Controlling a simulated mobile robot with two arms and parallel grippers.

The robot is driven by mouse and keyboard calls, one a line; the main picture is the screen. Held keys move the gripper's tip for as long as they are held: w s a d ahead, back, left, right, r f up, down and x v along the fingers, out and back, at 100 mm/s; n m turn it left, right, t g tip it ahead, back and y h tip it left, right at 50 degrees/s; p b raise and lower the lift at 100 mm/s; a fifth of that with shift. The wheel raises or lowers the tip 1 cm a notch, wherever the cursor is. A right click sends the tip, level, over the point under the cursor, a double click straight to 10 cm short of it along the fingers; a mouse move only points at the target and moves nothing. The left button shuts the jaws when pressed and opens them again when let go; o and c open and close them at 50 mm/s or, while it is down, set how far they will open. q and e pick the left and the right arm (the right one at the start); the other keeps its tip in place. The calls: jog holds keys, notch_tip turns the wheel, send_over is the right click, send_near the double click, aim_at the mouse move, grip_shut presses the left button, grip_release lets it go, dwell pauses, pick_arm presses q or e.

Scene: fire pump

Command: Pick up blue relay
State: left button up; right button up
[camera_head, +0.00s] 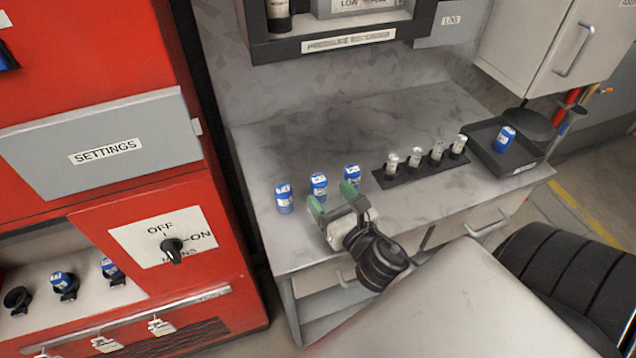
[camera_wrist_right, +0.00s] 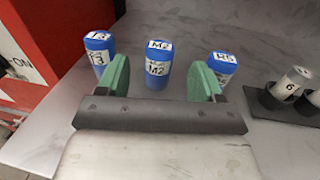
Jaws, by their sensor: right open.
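Three blue relays stand upright in a row on the grey worktop: the left one (camera_head: 284,198), the middle one (camera_head: 319,185) and the right one (camera_head: 352,174). My right gripper (camera_head: 333,200) is open and empty just in front of them. In the right wrist view, the middle relay (camera_wrist_right: 158,64), labelled M2, stands beyond and between the green fingertips (camera_wrist_right: 162,80). The left relay (camera_wrist_right: 101,52) and the right relay (camera_wrist_right: 222,66) stand partly behind the fingers. Another blue relay (camera_head: 505,139) is in the black tray (camera_head: 531,158) at the right. My left gripper is not in view.
A black holder (camera_head: 385,181) with several clear-and-white relays stands right of the row. The red cabinet (camera_head: 215,215) with a mains switch (camera_head: 173,245) borders the worktop's left side; blue relays (camera_head: 64,283) sit in its lower sockets. The worktop behind the row (camera_head: 300,145) is clear.

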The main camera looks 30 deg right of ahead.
aim_at(315, 177)
jog(key=shift+w, duration=0.8)
jog(key=w, duration=0.5)
jog(key=shift+d+p, duration=0.25)
jog(key=shift+p, duration=0.15)
jog(key=c, duration=1)
jog(key=shift+c, duration=0.2)
